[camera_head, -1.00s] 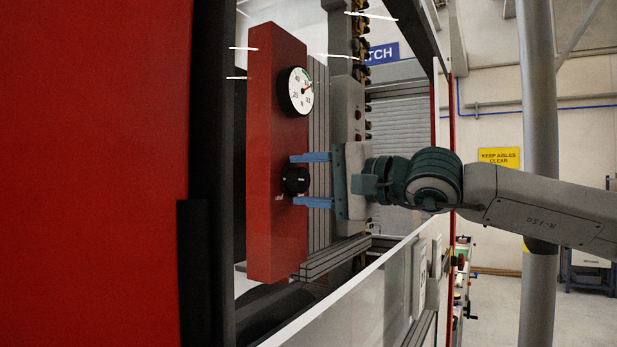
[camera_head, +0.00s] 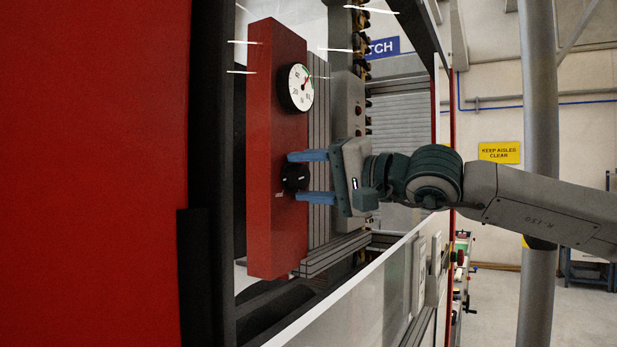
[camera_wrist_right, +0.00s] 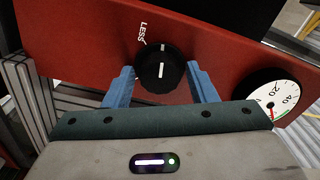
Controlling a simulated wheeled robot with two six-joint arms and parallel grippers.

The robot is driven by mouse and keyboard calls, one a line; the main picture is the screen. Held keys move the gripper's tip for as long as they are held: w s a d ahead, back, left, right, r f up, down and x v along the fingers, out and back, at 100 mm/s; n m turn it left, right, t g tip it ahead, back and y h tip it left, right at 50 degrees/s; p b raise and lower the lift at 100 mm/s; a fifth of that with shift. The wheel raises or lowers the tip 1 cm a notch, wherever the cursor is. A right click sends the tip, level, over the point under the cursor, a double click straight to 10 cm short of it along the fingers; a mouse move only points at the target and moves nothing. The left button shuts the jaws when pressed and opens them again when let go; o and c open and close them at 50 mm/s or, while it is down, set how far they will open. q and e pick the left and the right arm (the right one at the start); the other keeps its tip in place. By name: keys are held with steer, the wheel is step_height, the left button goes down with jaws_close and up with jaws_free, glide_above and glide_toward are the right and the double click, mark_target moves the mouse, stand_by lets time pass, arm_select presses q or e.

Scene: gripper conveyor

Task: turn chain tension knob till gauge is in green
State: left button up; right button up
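The black tension knob (camera_head: 295,177) sits on the red panel (camera_head: 272,235). In the right wrist view the knob (camera_wrist_right: 160,66) has a white pointer line, with the word LESS at its upper left. My right gripper (camera_head: 292,176) has one blue finger on each side of the knob, with small gaps showing. The fingers (camera_wrist_right: 160,80) also straddle it in the wrist view. The round white gauge (camera_head: 300,88) is above the knob, with a green arc at its upper right. Its red needle points up and right near the green; its exact reading is too small to tell. My left gripper is out of view.
A dark frame post (camera_head: 208,120) and a large red surface (camera_head: 95,170) stand at the left. A grey slotted rail (camera_head: 335,254) lies below the gripper. A white-edged lower guard panel (camera_head: 370,295) runs beneath my right arm.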

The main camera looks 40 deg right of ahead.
steer(key=shift+o, duration=0.6)
steer(key=shift+s, duration=0.1)
steer(key=b+v, duration=0.6)
steer(key=v, duration=0.4)
steer(key=shift+s, duration=0.3)
steer(key=shift+d, duration=0.1)
